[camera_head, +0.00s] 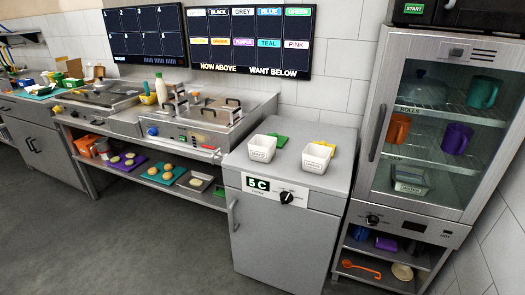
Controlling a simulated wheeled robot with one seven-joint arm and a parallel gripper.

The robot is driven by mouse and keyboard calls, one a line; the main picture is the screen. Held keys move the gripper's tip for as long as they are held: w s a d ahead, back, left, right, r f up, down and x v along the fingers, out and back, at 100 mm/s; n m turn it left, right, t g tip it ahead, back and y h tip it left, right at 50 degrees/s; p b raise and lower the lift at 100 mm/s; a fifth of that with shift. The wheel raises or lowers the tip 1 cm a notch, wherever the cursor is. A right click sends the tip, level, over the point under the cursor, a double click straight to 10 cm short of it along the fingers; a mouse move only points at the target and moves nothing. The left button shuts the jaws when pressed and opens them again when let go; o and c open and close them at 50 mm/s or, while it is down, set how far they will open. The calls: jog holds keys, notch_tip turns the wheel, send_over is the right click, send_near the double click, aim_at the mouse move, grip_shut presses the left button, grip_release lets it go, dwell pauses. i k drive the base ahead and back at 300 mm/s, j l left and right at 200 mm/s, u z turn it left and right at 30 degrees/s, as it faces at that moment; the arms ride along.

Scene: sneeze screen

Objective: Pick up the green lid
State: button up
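A flat green piece that looks like the green lid (281,139) lies on top of the grey cooler unit (341,143), towards the back. It is just behind a white labelled tub (262,149), which hides part of it. A yellow lid-like piece (326,146) lies to its right, behind a second white tub (316,158). My gripper is not in view.
A glass-door cabinet (440,125) stands right of the cooler, holding mugs. Steel fryer-like units (195,122) stand to the left. A shelf below holds coloured trays (166,171). The grey floor (110,240) in front is clear.

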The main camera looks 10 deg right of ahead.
aim_at(281, 140)
jog(key=i+j+z, duration=0.1)
jog(key=i+j, duration=0.45)
jog(key=i+j+z, duration=0.15)
jog(key=i+j, duration=0.5)
jog(key=i+j+z, duration=0.1)
jog(key=i+j, duration=0.6)
jog(key=i+j+z, duration=0.1)
jog(key=i+j, duration=0.5)
jog(key=j, duration=0.15)
